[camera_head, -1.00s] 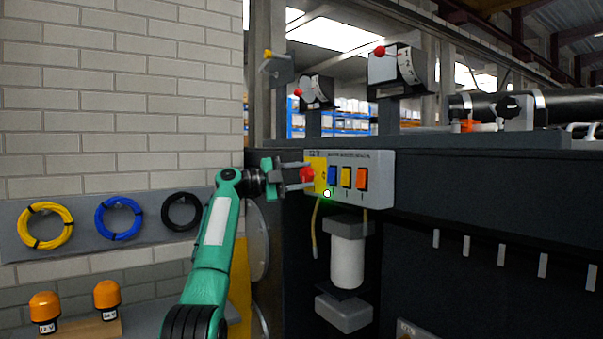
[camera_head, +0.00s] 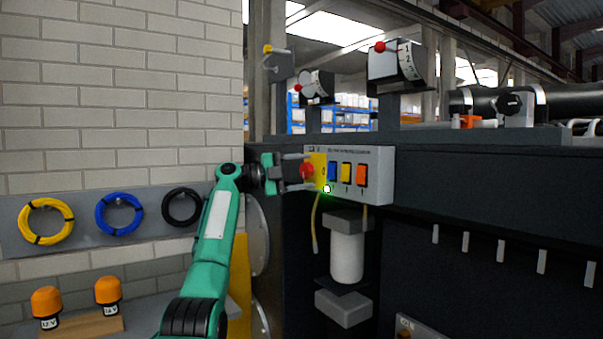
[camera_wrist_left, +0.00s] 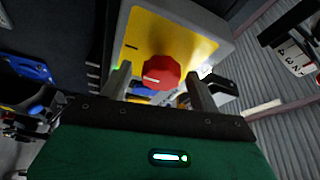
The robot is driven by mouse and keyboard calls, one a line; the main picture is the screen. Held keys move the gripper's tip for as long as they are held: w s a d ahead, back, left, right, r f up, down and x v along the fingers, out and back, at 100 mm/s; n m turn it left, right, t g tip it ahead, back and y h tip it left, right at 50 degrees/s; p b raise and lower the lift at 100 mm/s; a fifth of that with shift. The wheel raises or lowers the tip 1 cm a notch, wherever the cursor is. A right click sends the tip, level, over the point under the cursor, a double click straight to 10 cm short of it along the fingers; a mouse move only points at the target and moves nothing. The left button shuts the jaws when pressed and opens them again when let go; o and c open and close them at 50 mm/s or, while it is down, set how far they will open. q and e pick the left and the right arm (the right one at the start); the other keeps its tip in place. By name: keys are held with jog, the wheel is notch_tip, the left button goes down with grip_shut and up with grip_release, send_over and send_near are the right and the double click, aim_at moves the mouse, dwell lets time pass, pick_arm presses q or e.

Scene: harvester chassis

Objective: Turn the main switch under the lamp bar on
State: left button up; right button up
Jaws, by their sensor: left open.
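The main switch is a red knob (camera_head: 307,171) on the yellow plate (camera_head: 320,180) at the left end of a grey switch box (camera_head: 382,178). In the left wrist view the red knob (camera_wrist_left: 160,72) shows a pale mark on its face, and the yellow plate (camera_wrist_left: 196,48) lies behind it. My left gripper (camera_head: 298,171) is open, its fingers on either side of the knob. In the left wrist view its fingertips (camera_wrist_left: 156,82) flank the knob, with gaps visible. A green light (camera_head: 327,189) glows at the box's lower edge. My right gripper is out of view.
Blue (camera_head: 332,173), yellow (camera_head: 346,174) and orange (camera_head: 361,175) rocker switches sit right of the knob. A white cylinder (camera_head: 347,258) hangs below the box. Levers with red balls (camera_head: 380,47) stand above. Cable coils (camera_head: 120,214) hang on the left wall.

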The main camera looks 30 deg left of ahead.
pick_arm(q)
jog(key=b+v, duration=0.4)
jog(key=v, duration=0.9)
jog(key=shift+s+a, duration=0.25)
jog(key=shift+a, duration=0.1)
jog(key=shift+f, duration=0.1)
